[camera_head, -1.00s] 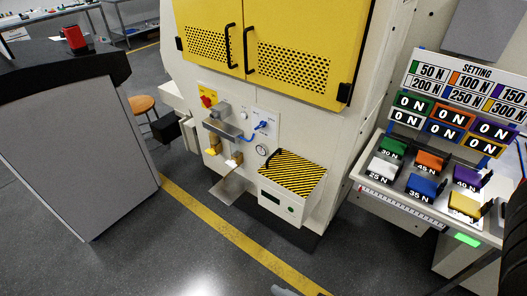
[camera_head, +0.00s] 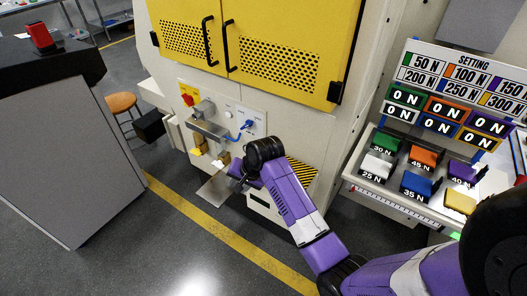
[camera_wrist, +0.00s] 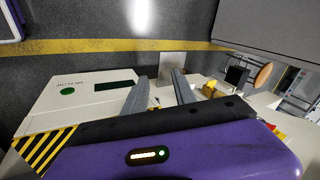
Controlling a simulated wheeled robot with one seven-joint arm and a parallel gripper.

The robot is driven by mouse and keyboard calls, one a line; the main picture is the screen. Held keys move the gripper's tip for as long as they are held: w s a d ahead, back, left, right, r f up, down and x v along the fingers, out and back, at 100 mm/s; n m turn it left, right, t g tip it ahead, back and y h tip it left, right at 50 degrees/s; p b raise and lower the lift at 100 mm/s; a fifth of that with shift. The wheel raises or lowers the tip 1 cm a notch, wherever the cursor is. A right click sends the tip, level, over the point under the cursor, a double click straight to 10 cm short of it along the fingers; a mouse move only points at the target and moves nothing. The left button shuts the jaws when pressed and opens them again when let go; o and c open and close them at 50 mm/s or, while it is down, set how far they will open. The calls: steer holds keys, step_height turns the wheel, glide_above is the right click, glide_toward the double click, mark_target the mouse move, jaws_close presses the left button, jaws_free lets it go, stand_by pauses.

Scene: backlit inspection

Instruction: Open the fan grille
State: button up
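No part labelled as a fan grille can be picked out for certain. Two yellow doors with perforated panels (camera_head: 281,72) and black handles are shut on the machine front. A black-and-yellow striped slatted cover (camera_head: 302,178) on a white box lies below, partly hidden by my arm; its stripes also show at lower left in the wrist view (camera_wrist: 42,150). My gripper (camera_head: 236,173) is in front of the machine's lower part, left of the striped cover. In the wrist view my gripper (camera_wrist: 159,76) has its two fingers apart with nothing held between them.
A red knob (camera_head: 188,96), a blue switch (camera_head: 247,125) and a grey bracket (camera_head: 207,129) are on the machine front. A metal plate (camera_head: 216,188) sticks out low down. A shelf of coloured weights (camera_head: 418,185) stands right. A dark-topped counter (camera_head: 50,66) stands left.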

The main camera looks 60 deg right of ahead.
steer(key=d+r, duration=0.2)
steer(key=d, duration=0.1)
steer(key=d+r+m+g, duration=0.1)
steer(key=d+r, duration=0.1)
steer(key=d, duration=0.1)
steer(key=d+r+m, duration=0.1)
steer(key=d+r, duration=0.2)
steer(key=shift+s+d+g, duration=0.3)
steer(key=shift+d+g, duration=0.1)
steer(key=s+d+r+m+g, duration=0.1)
steer(key=s+d+r+m, duration=0.1)
steer(key=d+r, duration=0.2)
steer(key=shift+x, duration=3.65)
steer(key=shift+d, duration=0.1)
jaws_close()
steer(key=shift+s+y, duration=0.1)
steer(key=shift+y, duration=0.2)
